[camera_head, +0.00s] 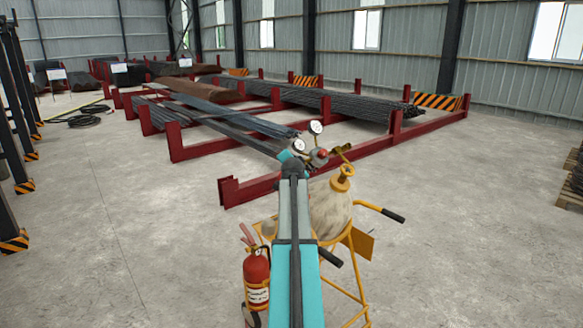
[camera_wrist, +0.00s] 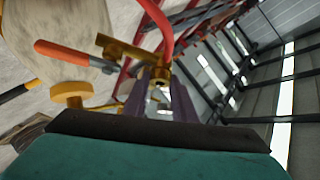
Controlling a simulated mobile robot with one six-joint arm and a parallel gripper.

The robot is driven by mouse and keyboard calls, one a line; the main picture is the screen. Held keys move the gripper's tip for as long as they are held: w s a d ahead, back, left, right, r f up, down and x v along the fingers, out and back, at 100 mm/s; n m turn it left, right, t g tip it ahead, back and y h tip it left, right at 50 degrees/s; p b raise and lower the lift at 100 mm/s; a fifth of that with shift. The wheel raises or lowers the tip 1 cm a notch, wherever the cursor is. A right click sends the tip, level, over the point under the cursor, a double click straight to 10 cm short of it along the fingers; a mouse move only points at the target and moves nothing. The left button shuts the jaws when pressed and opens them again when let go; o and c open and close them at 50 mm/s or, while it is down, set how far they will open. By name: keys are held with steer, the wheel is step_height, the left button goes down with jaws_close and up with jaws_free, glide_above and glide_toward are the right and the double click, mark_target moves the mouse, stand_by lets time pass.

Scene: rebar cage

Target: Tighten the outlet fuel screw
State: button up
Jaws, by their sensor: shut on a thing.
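A pale gas cylinder (camera_head: 328,208) stands on a yellow cart (camera_head: 357,275) in the head view, with a yellow valve wheel (camera_head: 342,178), a red knob (camera_head: 319,157) and two round gauges on top. My arm reaches to the regulator and hides part of it. In the wrist view, my gripper (camera_wrist: 162,84) has its two dark fingers closed around a small brass fitting (camera_wrist: 161,73) below a red hose (camera_wrist: 157,18). I cannot tell for certain that this fitting is the outlet fuel screw. An orange-handled lever (camera_wrist: 65,52) and a yellow knob (camera_wrist: 72,94) lie to its left.
A red fire extinguisher (camera_head: 257,278) stands beside the cart on the left. A red steel rack (camera_head: 240,190) with rebar bundles (camera_head: 345,106) lies behind the cylinder. The concrete floor (camera_head: 110,220) is clear to the left.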

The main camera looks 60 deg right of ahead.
steer(key=shift+w+a+r+m, duration=0.1)
steer(key=shift+w+r+m, duration=0.15)
steer(key=shift+w+m, duration=0.15)
steer(key=shift+w+r+m+g+y+b, duration=0.15)
steer(key=shift+m+g+y+b, duration=0.45)
steer(key=shift+m+g+b, duration=1)
steer(key=shift+r+m+g+y+b, duration=0.1)
steer(key=shift+m+g+y+b, duration=0.5)
steer(key=shift+m, duration=0.9)
steer(key=o, duration=0.8)
steer(key=shift+c, duration=0.2)
steer(key=shift+f, duration=0.2)
steer(key=shift+s, duration=0.2)
